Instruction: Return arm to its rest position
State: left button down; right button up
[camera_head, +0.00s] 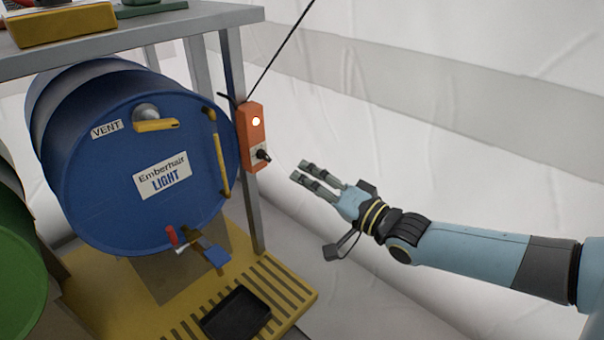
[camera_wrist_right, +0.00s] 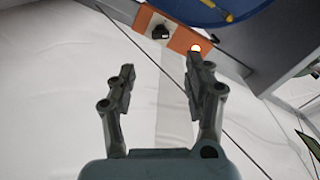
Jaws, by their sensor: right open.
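My right arm (camera_head: 465,252) reaches in from the right in the head view. Its gripper (camera_head: 318,175) is open and empty, a little to the right of an orange switch box (camera_head: 253,125) and apart from it. The right wrist view shows the two fingers (camera_wrist_right: 160,88) spread with nothing between them. The switch box (camera_wrist_right: 178,35) lies beyond the fingertips there, with a black knob (camera_wrist_right: 160,32) and a lit lamp (camera_wrist_right: 196,48). My left gripper is not in view.
A blue drum (camera_head: 120,195) lies on its side left of the switch box, under a grey table (camera_head: 160,28). A yellow slatted platform (camera_head: 275,268) with a black tray (camera_head: 237,313) is below. A green drum (camera_head: 15,265) is at the left edge. White tent wall (camera_head: 450,90) fills the right.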

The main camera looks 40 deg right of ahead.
dwell(0.5)
jog(key=s+a+n+g, duration=0.8)
jog(key=s+a+g, duration=0.3)
jog(key=s, duration=0.7)
pick_arm(q)
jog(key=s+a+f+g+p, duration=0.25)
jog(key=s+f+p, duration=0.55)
jog(key=p, duration=0.6)
pick_arm(e)
jog(key=s+d+f+n+g+h, duration=0.2)
jog(key=s+d+f+n+g, duration=0.15)
jog(key=s+f, duration=0.7)
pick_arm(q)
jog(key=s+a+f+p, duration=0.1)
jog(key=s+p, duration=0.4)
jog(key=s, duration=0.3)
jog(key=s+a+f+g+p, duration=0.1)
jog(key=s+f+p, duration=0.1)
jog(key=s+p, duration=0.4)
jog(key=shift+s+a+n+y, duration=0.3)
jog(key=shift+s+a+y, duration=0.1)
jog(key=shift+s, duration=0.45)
pick_arm(e)
jog(key=s+d+f+g, duration=0.1)
jog(key=s+g, duration=0.2)
jog(key=s, duration=1.4)
jog(key=shift+s+f, duration=0.15)
jog(key=shift+f, duration=0.05)
